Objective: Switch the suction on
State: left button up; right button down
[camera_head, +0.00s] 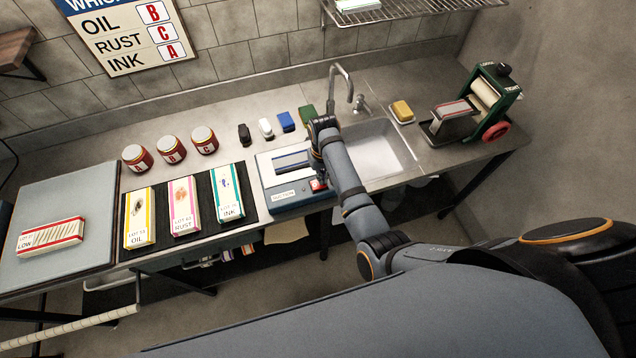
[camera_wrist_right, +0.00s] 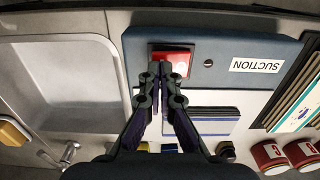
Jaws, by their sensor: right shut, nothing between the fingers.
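The suction box (camera_head: 286,199) is a blue-grey unit with a white top, standing at the counter's front edge left of the sink. Its SUCTION label (camera_wrist_right: 257,65) shows in the right wrist view. A red rocker switch (camera_wrist_right: 181,60) in a dark frame sits on the box's front strip; it also shows in the head view (camera_head: 318,185). My right gripper (camera_wrist_right: 160,72) is shut and empty, pointing down with its fingertips over the switch and covering part of it. I cannot tell whether they touch it. My left gripper is not in view.
A sink (camera_head: 376,150) with a faucet (camera_head: 342,82) lies right of the box, with a green press (camera_head: 484,105) beyond. Several lot packs, such as the rust pack (camera_head: 184,205), lie on a dark mat to the left. Red jars (camera_head: 170,149) stand behind them.

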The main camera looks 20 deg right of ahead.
jog(key=shift+f, duration=0.45)
notch_tip(320, 180, up, 3)
jog(key=shift+f+p, duration=0.1)
jog(key=shift+p, duration=0.8)
jog(key=shift+r, duration=2.2)
